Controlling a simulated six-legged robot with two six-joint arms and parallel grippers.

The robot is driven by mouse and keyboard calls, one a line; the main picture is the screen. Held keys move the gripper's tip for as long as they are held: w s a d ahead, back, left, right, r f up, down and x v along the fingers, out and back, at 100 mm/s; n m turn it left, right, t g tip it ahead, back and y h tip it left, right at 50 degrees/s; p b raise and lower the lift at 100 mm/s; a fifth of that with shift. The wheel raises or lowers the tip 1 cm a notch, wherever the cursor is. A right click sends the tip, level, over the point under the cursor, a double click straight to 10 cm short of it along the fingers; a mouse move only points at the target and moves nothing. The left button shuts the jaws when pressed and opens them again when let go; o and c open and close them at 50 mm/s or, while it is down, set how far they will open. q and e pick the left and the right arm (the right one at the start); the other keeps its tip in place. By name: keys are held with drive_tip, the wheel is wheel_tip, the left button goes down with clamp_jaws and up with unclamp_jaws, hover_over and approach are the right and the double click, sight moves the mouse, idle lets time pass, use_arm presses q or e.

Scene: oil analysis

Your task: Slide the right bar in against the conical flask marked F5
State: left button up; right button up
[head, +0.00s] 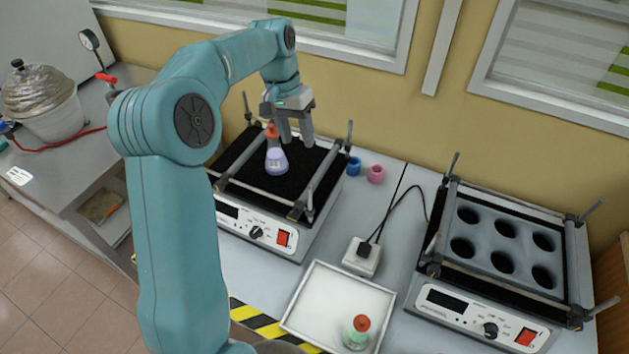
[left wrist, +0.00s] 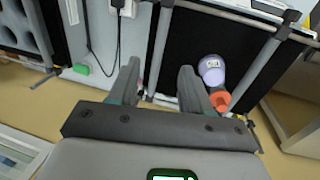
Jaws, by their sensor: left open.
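The conical flask (head: 277,161), with purple liquid and an orange-red cap, stands on the black mat of the left shaker (head: 250,187). It also shows in the left wrist view (left wrist: 211,70); its white label is too small to read. The right bar (head: 322,184) runs along the shaker's right side, with a clear gap to the flask. In the left wrist view this bar (left wrist: 159,48) passes between my fingers. My left gripper (head: 297,141) is open and empty over the shaker's far part. I cannot tell its height above the bar. My right gripper is not in view.
Blue (head: 354,166) and pink (head: 376,173) rings stand right of the shaker. A socket box (head: 362,257) and a white tray (head: 315,301) with a red-capped green flask (head: 357,332) are nearer. A second shaker (head: 505,240) with round holes stands at right.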

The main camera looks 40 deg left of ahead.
sight(321, 173)
use_arm(q)
drive_tip(key=d+f, duration=0.1)
drive_tip(key=f, duration=0.4)
drive_tip(key=f+p, duration=0.1)
drive_tip(key=f, duration=0.4)
drive_tip(key=d+f, duration=0.1)
drive_tip(key=f, duration=0.4)
drive_tip(key=shift+d+p, duration=0.3)
drive_tip(key=shift+p, duration=0.05)
drive_tip(key=shift+w+d+f, duration=0.1)
drive_tip(key=shift+f, duration=0.15)
drive_tip(key=shift+s, duration=0.25)
drive_tip(key=shift+w, duration=0.15)
clamp_jaws()
